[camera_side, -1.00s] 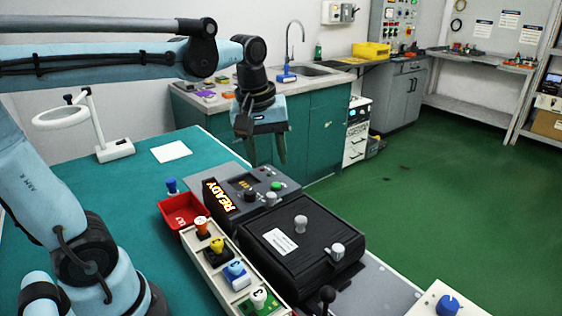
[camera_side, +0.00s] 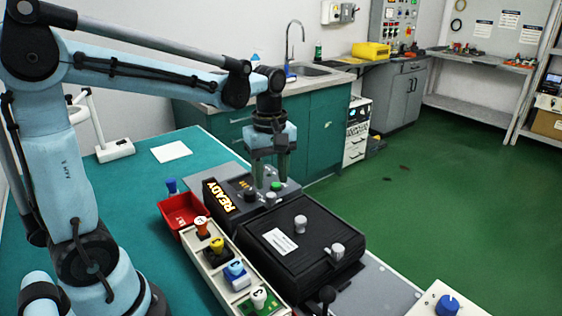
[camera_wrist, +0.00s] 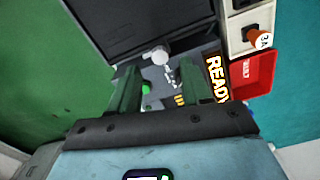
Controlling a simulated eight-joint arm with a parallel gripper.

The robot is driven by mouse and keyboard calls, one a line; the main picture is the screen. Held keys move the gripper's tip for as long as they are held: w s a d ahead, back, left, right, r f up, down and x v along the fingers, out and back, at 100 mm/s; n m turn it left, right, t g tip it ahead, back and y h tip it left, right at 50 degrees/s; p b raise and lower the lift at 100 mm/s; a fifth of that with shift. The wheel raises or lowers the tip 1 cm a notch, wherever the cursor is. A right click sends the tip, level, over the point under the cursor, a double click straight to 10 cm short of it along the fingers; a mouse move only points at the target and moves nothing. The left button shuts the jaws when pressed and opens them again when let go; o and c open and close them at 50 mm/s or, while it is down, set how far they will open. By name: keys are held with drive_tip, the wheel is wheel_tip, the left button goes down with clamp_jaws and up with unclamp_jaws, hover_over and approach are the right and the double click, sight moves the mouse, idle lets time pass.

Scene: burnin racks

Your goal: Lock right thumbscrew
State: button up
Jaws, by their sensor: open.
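Two silver thumbscrews stand up from the black box (camera_side: 265,228) in the side view. One (camera_side: 301,223) is near the middle of the lid, and the other (camera_side: 337,250) is farther right, by the near edge. My gripper (camera_side: 270,184) points down with its fingers apart and empty. It is over the control panel, behind the box and to the left of both thumbscrews. In the wrist view a silver knob (camera_wrist: 159,55) shows just beyond the fingertips of my gripper (camera_wrist: 157,68); I cannot tell which knob it is.
A red bin (camera_side: 183,224) and a tray (camera_side: 213,274) of several coloured plugs stand to the left. A black ball lever (camera_side: 327,293) rises at the front. Above the box is free room.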

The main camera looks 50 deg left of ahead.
sight(271, 195)
drive_tip(key=shift+f, duration=2.1)
drive_tip(key=shift+c, duration=0.3)
clamp_jaws()
